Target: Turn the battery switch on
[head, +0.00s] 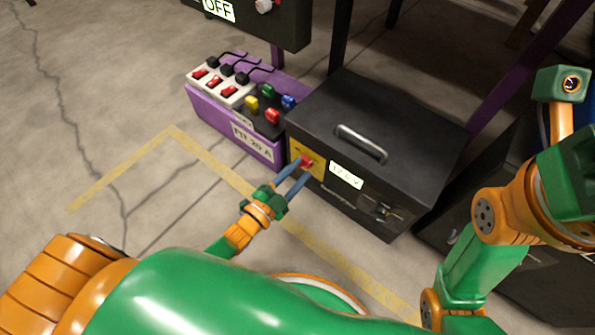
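The red battery switch (307,162) sits on a yellow plate (300,151) at the left end of the front of a black battery box (365,140). My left gripper (303,170) is in front of the switch, its two blue fingers parted and their tips at the red knob. Whether the fingers touch or grip the knob cannot be told. A small lit display (346,176) to the right of the switch is hard to read. Parts of my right arm show at the right, but its fingers do not.
A purple box (225,120) labelled with a fuse rating stands left of the battery box. It carries a white strip with red switches (221,88) and coloured blocks. A black panel (262,22) reading OFF is above. The floor at left is clear, with yellow tape.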

